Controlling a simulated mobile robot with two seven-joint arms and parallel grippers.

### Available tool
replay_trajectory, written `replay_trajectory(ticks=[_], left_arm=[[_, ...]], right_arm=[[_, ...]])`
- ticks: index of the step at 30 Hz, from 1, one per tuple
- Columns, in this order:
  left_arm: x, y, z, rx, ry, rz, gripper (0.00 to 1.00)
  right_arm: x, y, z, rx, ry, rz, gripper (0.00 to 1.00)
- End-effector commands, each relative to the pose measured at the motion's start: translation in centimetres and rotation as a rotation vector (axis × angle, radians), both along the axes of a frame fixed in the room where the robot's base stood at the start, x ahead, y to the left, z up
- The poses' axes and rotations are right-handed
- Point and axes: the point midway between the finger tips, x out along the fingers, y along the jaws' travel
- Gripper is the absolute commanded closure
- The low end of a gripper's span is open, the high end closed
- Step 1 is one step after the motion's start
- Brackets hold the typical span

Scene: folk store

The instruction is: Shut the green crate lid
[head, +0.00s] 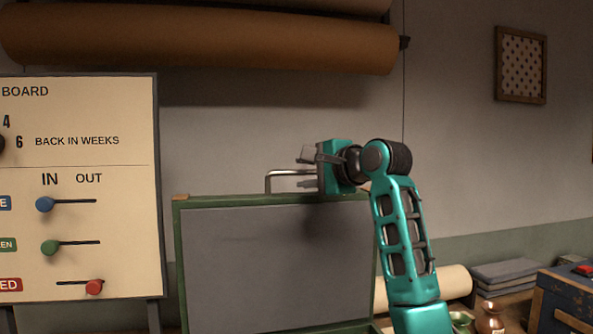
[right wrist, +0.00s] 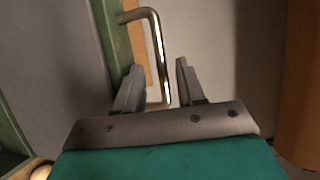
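The green crate lid (head: 275,265) stands raised and upright, a grey panel in a green frame. A metal bar handle (head: 285,172) rises from its top edge. My right gripper (head: 308,168) is at the right end of this handle. In the right wrist view, the handle (right wrist: 158,45) shows between the two fingers of my open right gripper (right wrist: 158,65), with gaps beside it. The lid's green edge (right wrist: 112,40) is left of the fingers. The crate body is mostly below the head view. My left gripper is not in view.
A cream in/out board (head: 80,200) stands close to the lid's left. Brown rolls (head: 200,38) hang on the wall above. At the lower right are a cream roll (head: 450,282), grey folded stacks (head: 515,272), a copper vessel (head: 490,318) and a blue chest (head: 570,300).

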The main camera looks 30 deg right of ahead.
Motion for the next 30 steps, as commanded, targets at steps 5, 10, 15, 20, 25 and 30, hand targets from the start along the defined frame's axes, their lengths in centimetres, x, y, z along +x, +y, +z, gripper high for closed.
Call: replay_trajectory(ticks=[5,10,15,20,25,30], left_arm=[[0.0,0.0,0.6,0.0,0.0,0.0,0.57],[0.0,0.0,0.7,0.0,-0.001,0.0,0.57],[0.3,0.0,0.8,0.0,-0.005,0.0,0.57],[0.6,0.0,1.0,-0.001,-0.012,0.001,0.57],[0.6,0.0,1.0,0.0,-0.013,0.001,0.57],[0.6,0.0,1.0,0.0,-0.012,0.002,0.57]], right_arm=[[2.6,0.4,-0.3,0.001,0.001,0.0,0.61],[3.7,0.5,-0.6,-0.001,-0.001,-0.001,0.61],[4.0,0.5,-0.7,-0.001,-0.002,-0.001,0.61],[4.0,0.5,-0.7,-0.001,-0.002,-0.001,0.62],[3.9,0.5,-0.7,-0.001,-0.002,-0.001,0.78],[3.9,0.5,-0.7,-0.001,-0.001,-0.001,0.94]])
